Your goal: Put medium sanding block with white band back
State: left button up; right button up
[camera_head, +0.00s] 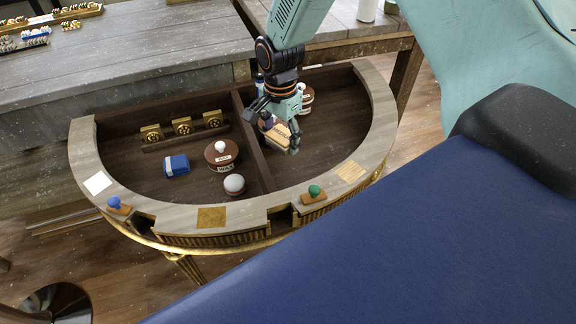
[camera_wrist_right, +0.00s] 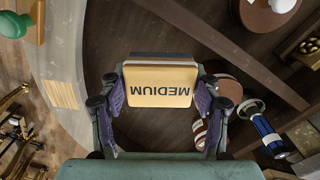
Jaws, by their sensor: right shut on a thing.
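My right gripper (camera_head: 281,128) is shut on the medium sanding block (camera_head: 277,136), over the right compartment of the half-round console. In the right wrist view the block (camera_wrist_right: 160,84) sits between both fingers (camera_wrist_right: 161,92), its tan face reading "MEDIUM" upside down. I cannot tell whether the block touches the compartment floor. My left gripper is not in view.
The console rim (camera_head: 92,155) encloses two compartments split by a divider (camera_head: 252,150). The left one holds a blue block (camera_head: 176,165), a labelled brown tin (camera_head: 221,158), a white-topped round item (camera_head: 234,185) and gilt ornaments (camera_head: 182,126). A green knob (camera_head: 314,190) stands on the front rim.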

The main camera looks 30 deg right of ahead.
jog(key=shift+w+d+f+m, duration=0.1)
jog(key=shift+d+f+m, duration=0.1)
jog(key=shift+d+m, duration=0.2)
send_over(287, 171)
jog(key=f, duration=0.4)
jog(key=shift+w+d+f, duration=0.1)
jog(key=shift+d, duration=0.2)
jog(key=shift+a+f+b, duration=0.25)
jog(key=shift+f+b, duration=0.2)
jog(key=shift+f, duration=0.65)
jog(key=shift+a+f, duration=0.2)
jog(key=shift+f, duration=0.15)
jog(key=f, duration=0.3)
jog(key=shift+d+f+b, duration=0.25)
jog(key=shift+d+b, duration=0.1)
jog(key=shift+b, duration=0.05)
jog(key=shift+f, duration=0.1)
jog(key=shift+a, duration=0.25)
jog(key=o, duration=1.4)
jog(key=shift+d+f, duration=0.1)
jog(key=shift+d, duration=0.05)
jog(key=shift+o, duration=0.3)
